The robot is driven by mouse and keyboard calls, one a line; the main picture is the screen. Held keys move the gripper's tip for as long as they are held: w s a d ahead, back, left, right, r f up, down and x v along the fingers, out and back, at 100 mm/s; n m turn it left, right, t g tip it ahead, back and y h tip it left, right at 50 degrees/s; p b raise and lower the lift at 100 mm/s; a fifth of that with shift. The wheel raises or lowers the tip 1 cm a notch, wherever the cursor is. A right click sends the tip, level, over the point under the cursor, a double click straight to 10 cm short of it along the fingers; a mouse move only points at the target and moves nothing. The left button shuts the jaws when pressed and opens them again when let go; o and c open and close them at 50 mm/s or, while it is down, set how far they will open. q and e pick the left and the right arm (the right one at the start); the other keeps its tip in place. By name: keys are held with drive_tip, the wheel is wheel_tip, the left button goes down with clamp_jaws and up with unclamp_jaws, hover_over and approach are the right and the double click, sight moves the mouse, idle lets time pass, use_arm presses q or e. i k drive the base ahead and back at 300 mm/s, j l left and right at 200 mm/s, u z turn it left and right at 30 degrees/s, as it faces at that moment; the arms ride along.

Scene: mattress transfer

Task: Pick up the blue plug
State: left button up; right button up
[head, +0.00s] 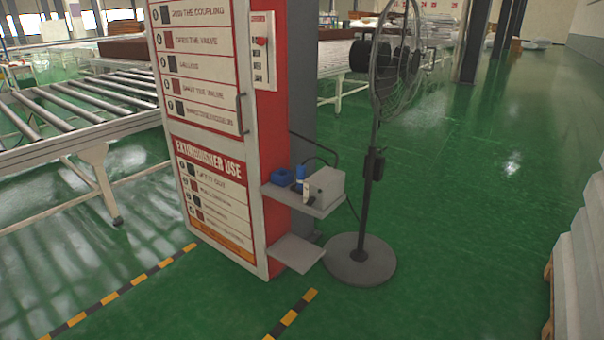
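A small shelf (318,209) juts from the right side of a red and white extinguisher cabinet (205,120). On it are two small blue things: a low, squat blue piece (282,177) at the left, and an upright blue piece (300,171) beside a small white part. Either could be the blue plug; they are too small to tell apart surely. A pale grey box (325,187) stands just right of them, with a black cable looping behind. Neither of my grippers is in view.
A black pedestal fan (360,262) stands on the floor right of the shelf. A lower ledge (296,253) sticks out below it. A roller conveyor (75,110) is at the left. Grey stacked slabs (582,265) are at the right edge. Green floor (465,220) between is clear.

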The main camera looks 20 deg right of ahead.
sight(301, 170)
drive_tip(key=i+l, duration=0.2)
drive_tip(key=l, duration=0.15)
drive_tip(key=i+l+u, duration=0.1)
drive_tip(key=l, duration=0.25)
drive_tip(key=i+l, duration=0.25)
drive_tip(key=i+l+u, duration=0.15)
drive_tip(key=l, duration=0.3)
drive_tip(key=i+l, duration=0.2)
drive_tip(key=l, duration=0.15)
drive_tip(key=i+l+u, duration=0.1)
drive_tip(key=l, duration=0.3)
drive_tip(key=i+l, duration=0.2)
drive_tip(key=l, duration=0.2)
drive_tip(key=i+l+u, duration=0.1)
drive_tip(key=l, duration=0.3)
drive_tip(key=i+j, duration=0.05)
